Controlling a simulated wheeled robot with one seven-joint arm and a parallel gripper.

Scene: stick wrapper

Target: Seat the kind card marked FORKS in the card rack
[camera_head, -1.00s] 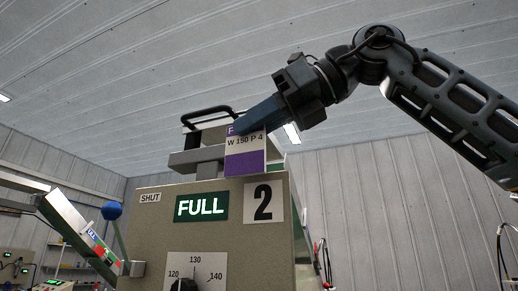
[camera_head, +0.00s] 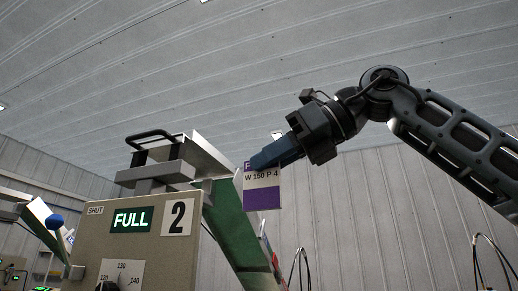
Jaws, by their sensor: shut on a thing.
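My gripper (camera_head: 268,160) is shut on a kind card (camera_head: 262,180), white and purple, and holds it upright by its top edge. The card reads "W 150 P 4". Its heading begins with "F", and my gripper's fingers hide the rest. The card hangs in the air, to the right of the machine's top in the picture. I cannot make out a card rack in this view.
A beige machine (camera_head: 150,240) marked "2" stands at the lower left, with a lit "FULL" sign (camera_head: 131,220), a "SHUT" label and a dial. A green chute (camera_head: 230,225) slopes down behind the card. A blue-knobbed lever (camera_head: 55,222) is at far left.

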